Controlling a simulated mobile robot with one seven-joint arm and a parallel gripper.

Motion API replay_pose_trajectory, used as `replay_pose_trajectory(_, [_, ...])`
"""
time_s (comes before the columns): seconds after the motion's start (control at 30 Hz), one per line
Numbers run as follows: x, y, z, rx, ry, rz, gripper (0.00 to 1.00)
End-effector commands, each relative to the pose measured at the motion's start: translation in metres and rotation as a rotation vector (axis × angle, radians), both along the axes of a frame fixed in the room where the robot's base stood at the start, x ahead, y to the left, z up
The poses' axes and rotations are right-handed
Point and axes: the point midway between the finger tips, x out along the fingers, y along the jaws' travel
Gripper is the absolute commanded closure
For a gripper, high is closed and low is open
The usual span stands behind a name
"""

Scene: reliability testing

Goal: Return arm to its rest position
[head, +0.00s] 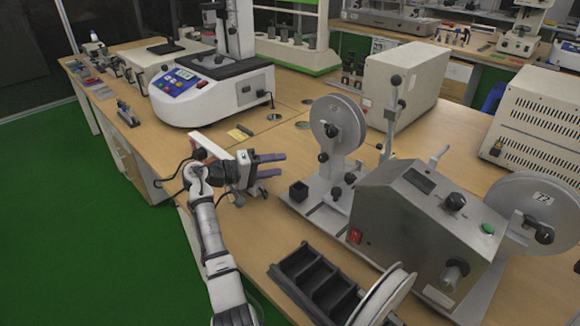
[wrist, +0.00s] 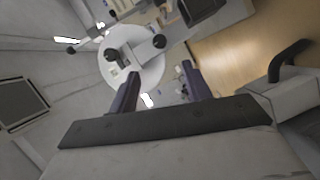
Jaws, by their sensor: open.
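My gripper (head: 270,165) is in the middle of the head view, at the end of my white arm, above the wooden bench (head: 225,150) near its left edge. Its two purple-grey fingers are apart and point right, toward the reel machine. In the wrist view my gripper (wrist: 160,90) also shows its fingers spread, with nothing between them. A white reel (wrist: 135,55) appears beyond the fingertips in that view.
The reel machine (head: 415,215) with its upright reel (head: 338,127) stands right of my gripper. A black compartment tray (head: 310,275) lies in front. A white tester with a blue panel (head: 210,95) stands behind. Green floor (head: 75,220) is free on the left.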

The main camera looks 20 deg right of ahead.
Motion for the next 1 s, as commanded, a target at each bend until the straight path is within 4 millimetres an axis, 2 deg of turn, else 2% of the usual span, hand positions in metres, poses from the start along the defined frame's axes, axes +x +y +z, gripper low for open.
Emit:
replay_pose_trajectory(0.13, [0.000,0.010,0.001,0.000,-0.001,0.000,0.51])
replay_pose_trajectory(0.6, [0.000,0.010,0.002,0.000,-0.001,0.000,0.51])
replay_pose_trajectory(0.67, [0.004,0.015,0.003,0.001,-0.010,0.022,0.51])
replay_pose_trajectory(0.77, [0.021,0.037,0.011,0.005,-0.050,0.124,0.51])
replay_pose_trajectory(0.83, [0.038,0.064,0.021,0.010,-0.101,0.243,0.51])
replay_pose_trajectory(0.97, [0.072,0.136,0.047,0.026,-0.226,0.521,0.51])
replay_pose_trajectory(1.0, [0.079,0.160,0.056,0.031,-0.266,0.605,0.51])
